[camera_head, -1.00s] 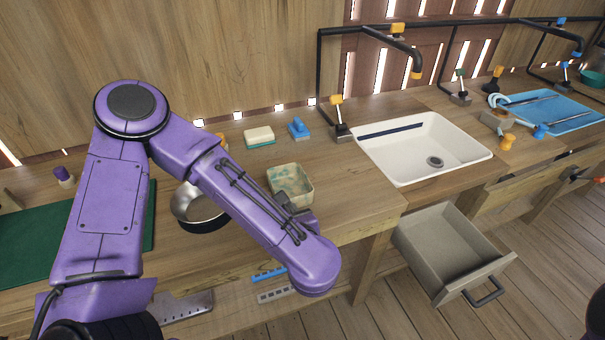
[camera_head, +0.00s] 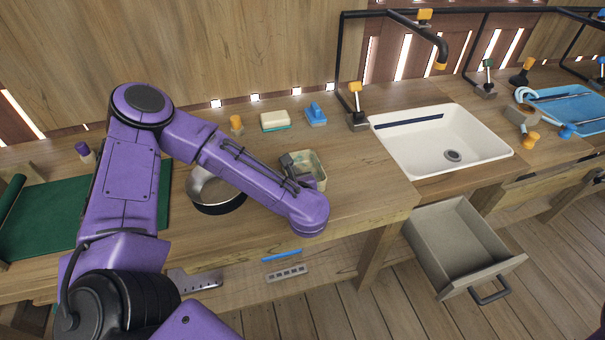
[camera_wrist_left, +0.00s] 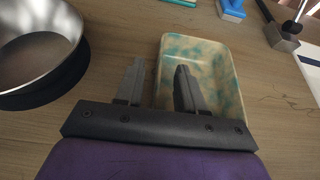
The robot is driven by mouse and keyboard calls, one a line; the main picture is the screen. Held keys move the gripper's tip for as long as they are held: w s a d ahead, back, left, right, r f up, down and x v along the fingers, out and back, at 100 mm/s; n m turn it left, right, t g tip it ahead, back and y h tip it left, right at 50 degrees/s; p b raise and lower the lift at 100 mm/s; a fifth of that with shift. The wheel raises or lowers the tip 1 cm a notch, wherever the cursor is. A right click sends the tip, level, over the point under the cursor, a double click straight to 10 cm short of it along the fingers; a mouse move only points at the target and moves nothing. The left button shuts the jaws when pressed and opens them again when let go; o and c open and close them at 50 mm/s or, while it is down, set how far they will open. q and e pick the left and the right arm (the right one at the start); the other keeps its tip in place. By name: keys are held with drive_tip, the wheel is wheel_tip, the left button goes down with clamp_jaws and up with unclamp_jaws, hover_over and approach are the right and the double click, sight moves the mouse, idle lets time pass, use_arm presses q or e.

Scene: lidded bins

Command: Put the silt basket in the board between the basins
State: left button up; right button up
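A small open box, mottled cream and teal (camera_head: 315,163), stands on the wooden counter left of the white basin. It may be the silt basket. My left gripper (camera_head: 291,166) is at its left side. In the left wrist view my left gripper (camera_wrist_left: 159,66) is open around the box's (camera_wrist_left: 210,55) left wall. One finger is outside the wall, the other over the inside. Touch cannot be told. The white basin (camera_head: 401,151) and a blue basin (camera_head: 570,98) stand apart, with a wooden board (camera_head: 500,108) between them. My right gripper is not in view.
A round metal bowl (camera_head: 213,189) stands left of the box. A sponge (camera_head: 275,121), a blue-handled brush (camera_head: 316,115) and a tap (camera_head: 356,105) stand behind. An open drawer (camera_head: 455,245) juts out below the white basin.

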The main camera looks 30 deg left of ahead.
use_arm(q)
clamp_jaws()
